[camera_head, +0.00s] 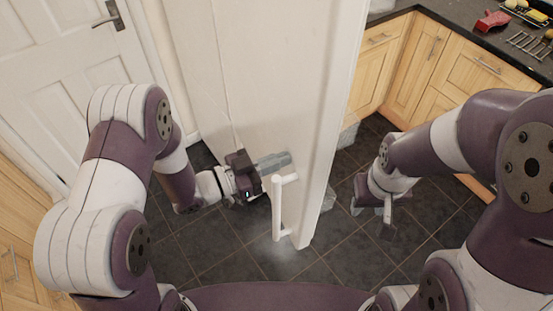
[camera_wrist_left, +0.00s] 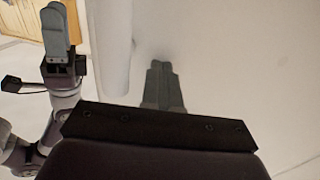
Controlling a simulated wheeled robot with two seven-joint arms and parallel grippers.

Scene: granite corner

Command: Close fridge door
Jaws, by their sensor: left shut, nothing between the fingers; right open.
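The white fridge door (camera_head: 290,110) stands upright in the middle of the head view, and it fills much of the left wrist view (camera_wrist_left: 240,70). Its white bar handle (camera_head: 279,210) is low on the door near the right edge; the handle also shows in the wrist view (camera_wrist_left: 115,45). My left gripper (camera_head: 285,160) is shut and empty, its fingers at the door face just above the handle. I cannot tell whether they touch it. My right gripper (camera_head: 388,222) is open and empty, right of the door. How far the door is ajar is unclear.
Wooden cabinets (camera_head: 410,70) with a dark countertop (camera_head: 460,35) stand at the upper right. A red object (camera_head: 491,20) and a rack (camera_head: 530,44) lie on it. A white panelled door (camera_head: 60,70) is at the left. Dark floor tiles (camera_head: 350,255) lie clear in front.

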